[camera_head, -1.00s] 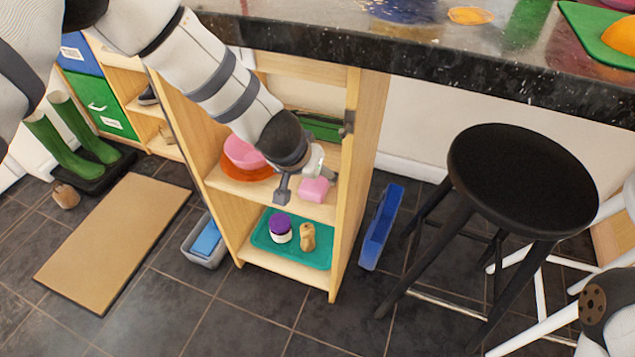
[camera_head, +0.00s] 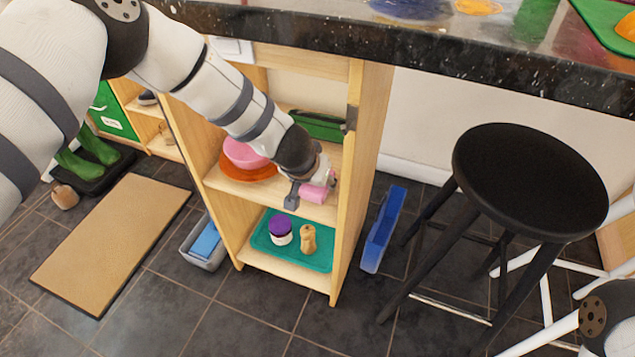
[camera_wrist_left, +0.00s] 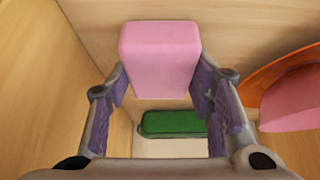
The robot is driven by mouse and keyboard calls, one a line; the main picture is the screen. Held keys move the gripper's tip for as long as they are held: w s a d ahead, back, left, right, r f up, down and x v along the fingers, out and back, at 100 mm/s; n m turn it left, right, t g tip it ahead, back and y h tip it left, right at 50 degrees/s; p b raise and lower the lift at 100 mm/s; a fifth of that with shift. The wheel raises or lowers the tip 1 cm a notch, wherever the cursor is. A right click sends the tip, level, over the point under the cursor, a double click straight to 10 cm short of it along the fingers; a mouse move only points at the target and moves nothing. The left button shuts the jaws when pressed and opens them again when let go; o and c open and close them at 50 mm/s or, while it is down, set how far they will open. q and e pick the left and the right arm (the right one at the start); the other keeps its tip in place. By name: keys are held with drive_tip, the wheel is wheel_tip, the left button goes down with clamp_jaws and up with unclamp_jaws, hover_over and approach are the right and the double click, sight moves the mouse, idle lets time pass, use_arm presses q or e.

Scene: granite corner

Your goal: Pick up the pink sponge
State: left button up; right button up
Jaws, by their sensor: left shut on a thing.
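The pink sponge (camera_head: 314,195) is at the middle shelf (camera_head: 238,191) of the wooden unit, near its right side. My left gripper (camera_head: 311,189) reaches in from the left and is shut on the sponge. In the left wrist view the sponge (camera_wrist_left: 160,58) is a pink block between the two fingers (camera_wrist_left: 160,88). Whether it touches the shelf or hangs just above it I cannot tell. My right gripper is not in view.
A pink bowl (camera_head: 243,153) on an orange plate (camera_head: 248,173) stands left of the gripper. A green object (camera_head: 317,125) lies behind. Below, a teal tray (camera_head: 270,257) holds a purple-lidded jar (camera_head: 280,229) and a tan shaker (camera_head: 308,240). The granite counter (camera_head: 450,55) overhangs; a black stool (camera_head: 528,178) stands right.

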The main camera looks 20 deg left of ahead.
use_arm(q)
drive_tip(key=shift+r, duration=0.35)
drive_tip(key=r, duration=0.1)
drive_tip(key=r+p, duration=0.1)
drive_tip(key=r, duration=0.1)
drive_tip(key=shift+s, duration=0.4)
drive_tip(key=s+p, duration=0.1)
drive_tip(key=s, duration=1.6)
drive_tip(key=shift+s+a, duration=0.15)
drive_tip(key=shift+a, duration=0.15)
drive_tip(key=shift+f, duration=0.1)
drive_tip(key=shift+c, duration=0.6)
